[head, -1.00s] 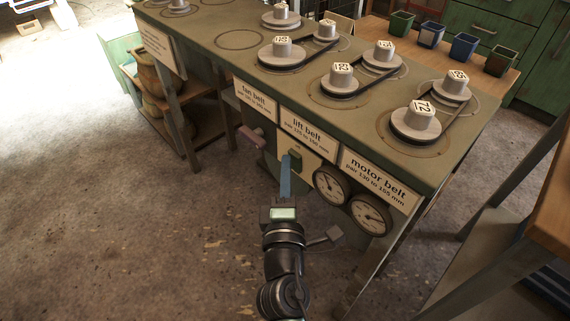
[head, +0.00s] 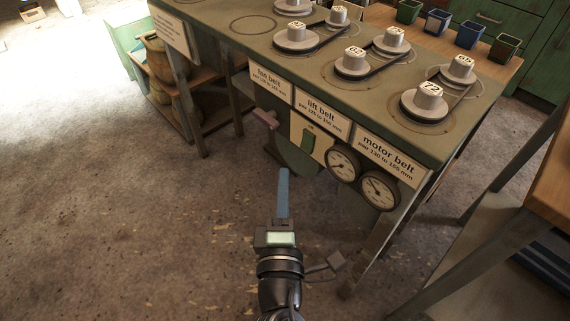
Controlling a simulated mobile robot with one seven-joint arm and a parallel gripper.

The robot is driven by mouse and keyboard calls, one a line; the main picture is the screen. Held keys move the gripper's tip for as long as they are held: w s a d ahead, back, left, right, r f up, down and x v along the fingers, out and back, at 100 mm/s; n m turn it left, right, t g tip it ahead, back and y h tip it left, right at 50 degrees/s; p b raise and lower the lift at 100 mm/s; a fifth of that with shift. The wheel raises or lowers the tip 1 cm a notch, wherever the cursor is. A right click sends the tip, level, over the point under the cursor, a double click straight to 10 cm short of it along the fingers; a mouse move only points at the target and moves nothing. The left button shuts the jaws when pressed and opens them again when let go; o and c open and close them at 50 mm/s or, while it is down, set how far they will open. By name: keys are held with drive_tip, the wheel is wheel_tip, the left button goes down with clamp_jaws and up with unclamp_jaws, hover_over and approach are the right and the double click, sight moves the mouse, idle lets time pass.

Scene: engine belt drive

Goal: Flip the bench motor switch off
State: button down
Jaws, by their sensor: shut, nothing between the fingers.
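The motor switch is a green rocker (head: 307,142) on a cream plate on the bench's front, under the lift belt label and left of two dials. It looks tilted, but which position it is in is too small to tell. My gripper (head: 283,174) points at the bench from below, its blue fingers together with nothing between them. In the picture its tips are below and left of the switch, with a clear gap; they do not touch it. Nothing hides the switch.
The green bench top (head: 330,75) carries several numbered pulleys joined by belts. A pinkish handle (head: 265,118) sticks out left of the switch, and round gauges (head: 342,163) are to its right. A wooden table (head: 552,215) stands at right. The floor at left is clear.

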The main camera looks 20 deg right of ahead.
drive_tip(key=shift+r+v, duration=0.2)
drive_tip(key=shift+v, duration=1.25)
drive_tip(key=shift+r, duration=0.1)
drive_tip(key=w+a+r+m+t, duration=0.1)
drive_tip(key=w+r+m, duration=0.15)
drive_tip(key=r, duration=0.55)
drive_tip(key=w+a+r+m+t+p, duration=0.15)
drive_tip(key=r+m, duration=0.25)
drive_tip(key=r, duration=0.4)
drive_tip(key=w+r+m+t, duration=0.1)
drive_tip(key=r+m+t, duration=0.15)
drive_tip(key=r, duration=0.55)
drive_tip(key=s+a+r+m+t+y+p, duration=0.1)
drive_tip(key=s+a+r+m+t+y, duration=0.15)
drive_tip(key=r, duration=0.65)
drive_tip(key=s+a+r+m+t+y, duration=0.1)
drive_tip(key=s+a+r+y, duration=0.25)
drive_tip(key=r, duration=0.45)
drive_tip(key=s+a+r+m+t+y+p, duration=0.1)
drive_tip(key=s+a+r+t+y, duration=0.2)
drive_tip(key=r, duration=0.6)
wheel_tip(320, 180, up, 37)
drive_tip(key=a+h+p, duration=0.1)
drive_tip(key=p, duration=3.6)
drive_tip(key=shift+w+f+g, duration=0.2)
drive_tip(key=shift+w+g, duration=0.15)
drive_tip(key=shift+g, duration=0.1)
